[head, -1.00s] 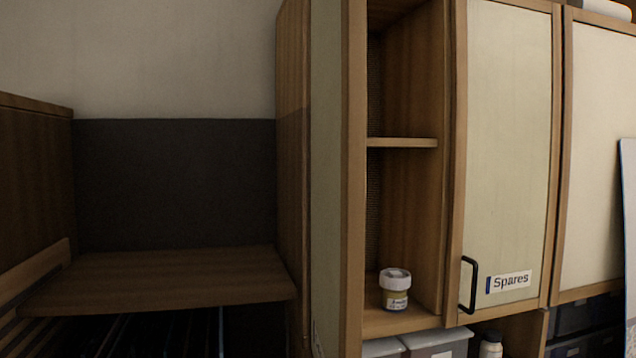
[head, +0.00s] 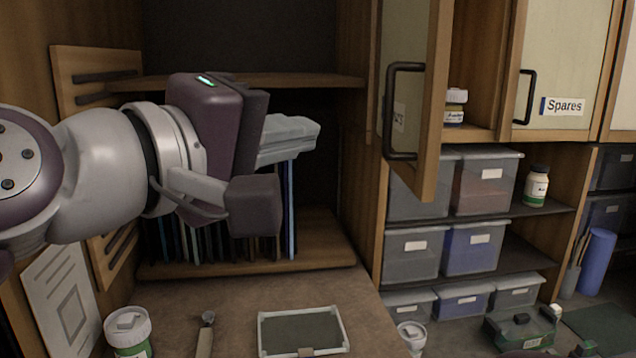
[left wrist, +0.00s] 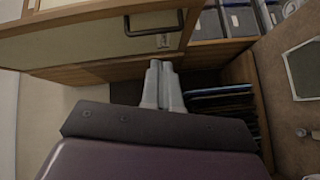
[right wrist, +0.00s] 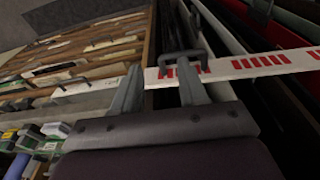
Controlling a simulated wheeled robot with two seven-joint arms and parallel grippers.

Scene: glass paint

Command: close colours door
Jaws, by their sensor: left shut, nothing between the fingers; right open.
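The colours door (head: 407,85) stands swung open from the wall cupboard in the head view, with a dark bar handle (head: 389,110) on its face and a label partly hidden by the handle. The door and its handle (left wrist: 154,23) also show in the left wrist view. My left gripper (head: 312,135) is shut and empty, left of the door and apart from it. My right gripper (right wrist: 160,82) is open in the right wrist view, near a dark handle (right wrist: 184,62) and a white strip with red marks. Whether it touches them I cannot tell.
A jar (head: 455,107) stands inside the open cupboard. The closed Spares door (head: 563,60) is to its right. Several lidded boxes (head: 487,180) fill the shelves below. A rack of upright sheets (head: 291,210) is behind my left gripper. A worktop (head: 235,300) lies below, with a white-framed panel (head: 303,331).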

